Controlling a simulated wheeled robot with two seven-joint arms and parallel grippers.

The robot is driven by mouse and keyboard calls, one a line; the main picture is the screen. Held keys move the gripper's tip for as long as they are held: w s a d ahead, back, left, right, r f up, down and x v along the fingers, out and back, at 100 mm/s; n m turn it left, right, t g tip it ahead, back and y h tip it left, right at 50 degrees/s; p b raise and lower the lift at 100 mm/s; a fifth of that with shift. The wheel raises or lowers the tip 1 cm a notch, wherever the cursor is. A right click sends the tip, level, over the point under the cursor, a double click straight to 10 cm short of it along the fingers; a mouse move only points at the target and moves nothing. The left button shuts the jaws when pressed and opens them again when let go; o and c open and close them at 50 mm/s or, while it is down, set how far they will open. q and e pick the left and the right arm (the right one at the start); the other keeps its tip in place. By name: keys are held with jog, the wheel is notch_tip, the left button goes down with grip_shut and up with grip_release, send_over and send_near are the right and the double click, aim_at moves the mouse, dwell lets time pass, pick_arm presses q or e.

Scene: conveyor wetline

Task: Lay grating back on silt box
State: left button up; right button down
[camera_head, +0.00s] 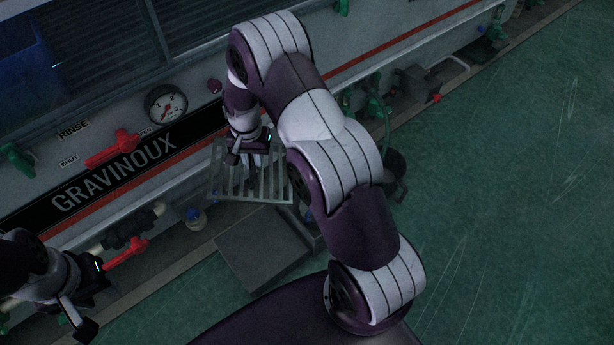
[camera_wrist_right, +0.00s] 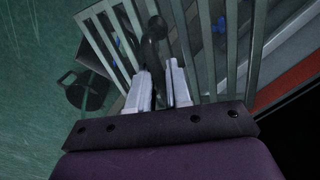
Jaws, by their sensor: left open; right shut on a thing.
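The grating (camera_head: 250,183), a frame of pale grey metal bars, hangs tilted in front of the machine in the head view. It also fills much of the right wrist view (camera_wrist_right: 215,45). My right gripper (camera_head: 250,147) is shut on the grating's dark handle (camera_wrist_right: 155,32), above the floor. A dark grey square slab (camera_head: 262,252) lies below the grating. A grey box edge (camera_head: 314,238), possibly the silt box, shows beside it, mostly hidden by my right arm. My left gripper (camera_head: 84,314) is open and empty at the lower left, near a red lever.
The machine front carries a gauge (camera_head: 166,104), a red rinse lever (camera_head: 112,148) and a lower red lever (camera_head: 126,254). A dark round bucket (camera_wrist_right: 86,90) stands near the grating. Green valves and hoses line the machine's foot. The green floor (camera_head: 500,190) at right is open.

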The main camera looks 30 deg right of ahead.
jog(key=d+f+m, duration=0.1)
jog(key=d+f, duration=0.1)
jog(key=d+f+m, duration=0.1)
jog(key=d+f, duration=0.1)
jog(key=d+f+m+b, duration=0.1)
jog(key=d+f+m, duration=0.1)
jog(key=d, duration=0.1)
jog(key=shift+s, duration=0.4)
jog(key=s+d+f+m+b, duration=0.2)
jog(key=d+f+b, duration=0.1)
jog(key=f, duration=0.4)
jog(key=s+d+f+m+b, duration=0.2)
jog(key=d+f+m+b, duration=0.1)
jog(key=d+f, duration=0.2)
jog(key=shift+d+f+b, duration=0.35)
jog(key=shift+f, duration=0.5)
jog(key=shift+s, duration=0.1)
jog(key=shift+m+g, duration=0.3)
jog(key=shift+g, duration=0.9)
jog(key=shift+r, duration=0.1)
